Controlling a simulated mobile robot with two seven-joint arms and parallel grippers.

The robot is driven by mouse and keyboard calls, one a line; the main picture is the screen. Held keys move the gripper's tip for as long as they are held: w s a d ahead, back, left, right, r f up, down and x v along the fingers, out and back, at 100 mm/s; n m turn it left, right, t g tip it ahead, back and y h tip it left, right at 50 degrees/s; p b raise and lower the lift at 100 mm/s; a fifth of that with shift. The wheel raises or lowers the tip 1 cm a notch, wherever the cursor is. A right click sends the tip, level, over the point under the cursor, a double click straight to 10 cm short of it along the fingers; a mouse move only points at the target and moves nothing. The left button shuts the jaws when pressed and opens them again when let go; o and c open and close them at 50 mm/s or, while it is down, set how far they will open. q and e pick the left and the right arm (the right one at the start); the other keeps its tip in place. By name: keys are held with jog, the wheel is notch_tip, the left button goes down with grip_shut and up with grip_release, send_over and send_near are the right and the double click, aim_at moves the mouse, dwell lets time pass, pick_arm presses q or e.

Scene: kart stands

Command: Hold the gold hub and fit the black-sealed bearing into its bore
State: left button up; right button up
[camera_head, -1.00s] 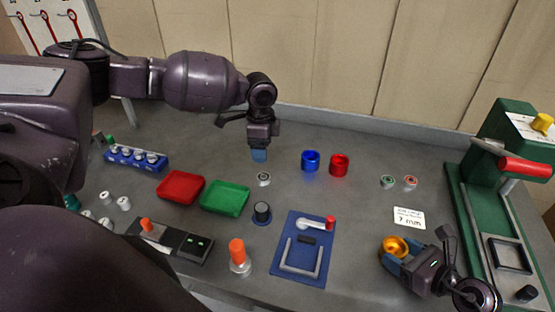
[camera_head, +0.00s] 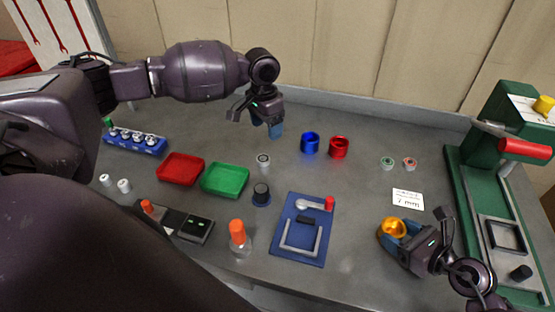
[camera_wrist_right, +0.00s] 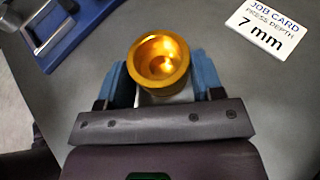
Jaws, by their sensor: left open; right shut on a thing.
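The gold hub (camera_head: 394,228) is a round cup held in my right gripper (camera_head: 397,236), low over the bench at the right. In the right wrist view the hub (camera_wrist_right: 158,62) sits between the two blue fingers, its open bore facing the camera and empty. My left gripper (camera_head: 268,130) is open and empty, above the bench behind a small silver ring with a dark centre (camera_head: 263,161). This ring seems to be the black-sealed bearing. A green-faced bearing (camera_head: 387,163) and a red-faced bearing (camera_head: 409,164) stand further right.
A blue cup (camera_head: 310,145) and a red cup (camera_head: 339,147) stand right of my left gripper. Red (camera_head: 181,168) and green (camera_head: 225,180) trays lie left. A blue fixture board (camera_head: 303,230), a job card (camera_head: 408,199) and a green press (camera_head: 480,200) are further right.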

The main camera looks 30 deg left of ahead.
pick_arm(q)
jog(key=n, duration=0.5)
send_over(263, 158)
jog(key=shift+y, duration=0.3)
jog(key=f, duration=0.6)
jog(key=shift+w+d, duration=0.1)
jog(key=shift+w, duration=0.3)
jog(key=shift+s+f, duration=0.2)
jog(key=shift+f, duration=1.15)
jog(key=shift+s+f, duration=0.2)
jog(key=shift+f, duration=1.1)
jog(key=c, duration=1.1)
jog(key=shift+r, duration=5.05)
jog(key=shift+c, duration=0.2)
